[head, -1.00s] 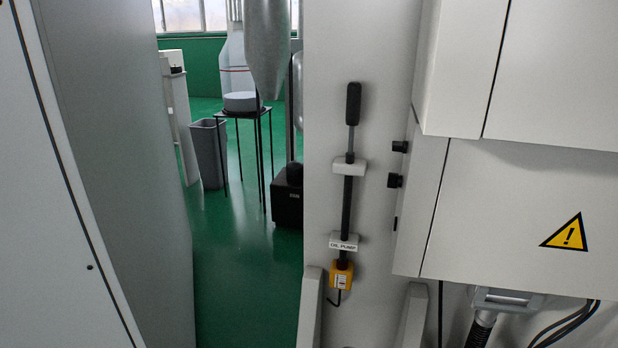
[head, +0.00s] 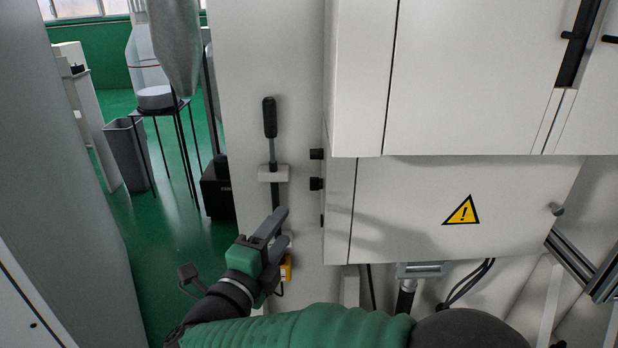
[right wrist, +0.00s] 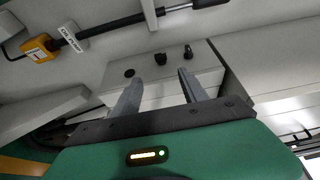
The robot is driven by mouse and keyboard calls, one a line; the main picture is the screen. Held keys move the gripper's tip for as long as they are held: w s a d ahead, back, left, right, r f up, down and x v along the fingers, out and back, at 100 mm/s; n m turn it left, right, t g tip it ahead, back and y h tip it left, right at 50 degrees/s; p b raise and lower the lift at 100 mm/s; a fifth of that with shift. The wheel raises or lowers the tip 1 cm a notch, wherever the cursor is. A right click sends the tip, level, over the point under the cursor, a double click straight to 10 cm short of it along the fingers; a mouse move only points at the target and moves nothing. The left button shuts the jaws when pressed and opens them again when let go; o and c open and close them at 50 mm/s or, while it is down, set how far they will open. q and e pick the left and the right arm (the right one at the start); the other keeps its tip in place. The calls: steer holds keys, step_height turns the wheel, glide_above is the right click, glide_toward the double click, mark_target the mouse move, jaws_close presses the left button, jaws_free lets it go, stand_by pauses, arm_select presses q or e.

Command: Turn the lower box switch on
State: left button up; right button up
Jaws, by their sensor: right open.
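The lower box (head: 400,225) is pale grey with a yellow warning triangle. Its narrow left side carries an upper black knob (head: 316,154), a middle black knob (head: 316,184) and a small flat black one (head: 322,220). Which one is the switch, and its setting, I cannot tell. My right gripper (head: 284,226) is open and empty, left of the box side. In the right wrist view my right gripper (right wrist: 160,76) faces that side, with the middle knob (right wrist: 161,58) showing between its fingertips, apart from them. My left gripper is out of view.
An oil pump lever (head: 270,120) stands on the wall panel behind my right gripper, its yellow base (head: 286,270) partly hidden. The upper cabinet (head: 480,80) overhangs the lower box. Cables (head: 470,280) hang below. Open green floor (head: 150,250) lies left.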

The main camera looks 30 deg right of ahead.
mark_target(312, 186)
steer(key=b+x, duration=0.3)
steer(key=x, duration=1.3)
steer(key=shift+d+f, duration=0.1)
steer(key=shift+f, duration=0.1)
steer(key=shift+w+d+r, duration=0.1)
steer(key=shift+w+d, duration=0.05)
steer(key=shift+d, duration=0.05)
jaws_close()
